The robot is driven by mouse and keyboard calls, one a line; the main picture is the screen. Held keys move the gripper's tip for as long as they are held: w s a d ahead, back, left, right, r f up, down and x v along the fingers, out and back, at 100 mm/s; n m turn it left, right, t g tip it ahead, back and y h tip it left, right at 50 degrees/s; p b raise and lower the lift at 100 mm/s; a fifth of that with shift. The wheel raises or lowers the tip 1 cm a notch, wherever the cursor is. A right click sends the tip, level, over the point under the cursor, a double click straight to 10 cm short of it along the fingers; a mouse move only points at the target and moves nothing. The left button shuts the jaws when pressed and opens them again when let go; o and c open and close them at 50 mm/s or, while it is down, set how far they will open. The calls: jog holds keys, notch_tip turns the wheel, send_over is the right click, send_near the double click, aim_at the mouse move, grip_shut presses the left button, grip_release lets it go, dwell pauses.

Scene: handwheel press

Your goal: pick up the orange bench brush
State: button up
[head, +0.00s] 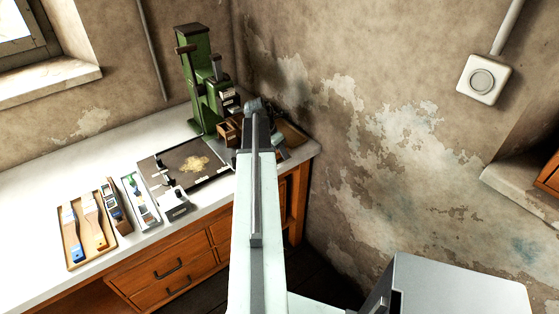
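The orange bench brush (95,223) lies in a shallow wooden tray (70,252) at the left front of the white bench. Its orange end points toward the front edge. A blue brush (75,236) lies beside it on the left, in the same tray. My arm reaches from the bottom middle of the view up toward the back right corner of the bench. My gripper (276,147) is at its far end, well to the right of the brush and apart from it. It is mostly hidden behind the arm, so its fingers cannot be made out.
A green press (197,85) stands at the back of the bench. A dark mat (160,163) with yellowish crumbs lies before it. The bench's far left is clear.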

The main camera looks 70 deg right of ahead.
jog(key=shift+x, duration=0.85)
jog(key=shift+r, duration=0.2)
grip_shut()
